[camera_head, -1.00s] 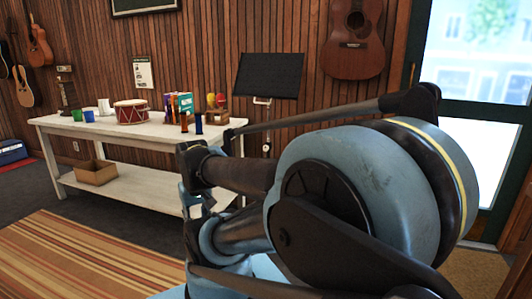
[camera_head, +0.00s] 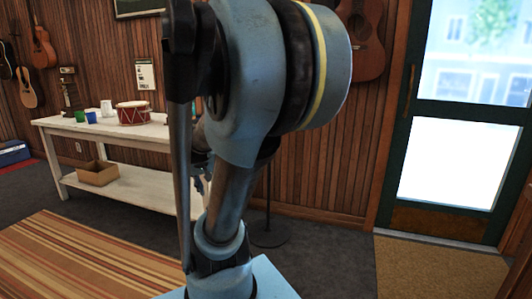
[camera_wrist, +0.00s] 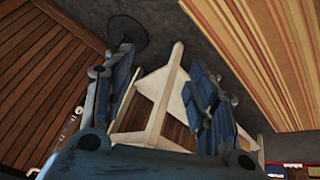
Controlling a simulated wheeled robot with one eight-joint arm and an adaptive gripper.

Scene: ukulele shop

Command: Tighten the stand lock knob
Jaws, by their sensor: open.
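The music stand shows only in part in the head view: its thin dark pole and round black base (camera_head: 268,234) stand on the floor just right of my arm. My raised arm hides its desk and lock knob there. In the wrist view a dark round base (camera_wrist: 124,29) lies beyond the left finger. A small pale metal part (camera_wrist: 77,111) shows at the left edge, but I cannot tell whether it is the knob. My gripper (camera_wrist: 157,58) is open, with nothing between its blue fingers but a distant view of the white table.
The white table (camera_head: 60,122) carries a red drum (camera_head: 133,113) and cups, with a cardboard box (camera_head: 97,173) on its lower shelf. A striped rug (camera_head: 70,255) lies at left front. A mat (camera_head: 440,270) lies by the glass door. Guitars hang on the wood wall.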

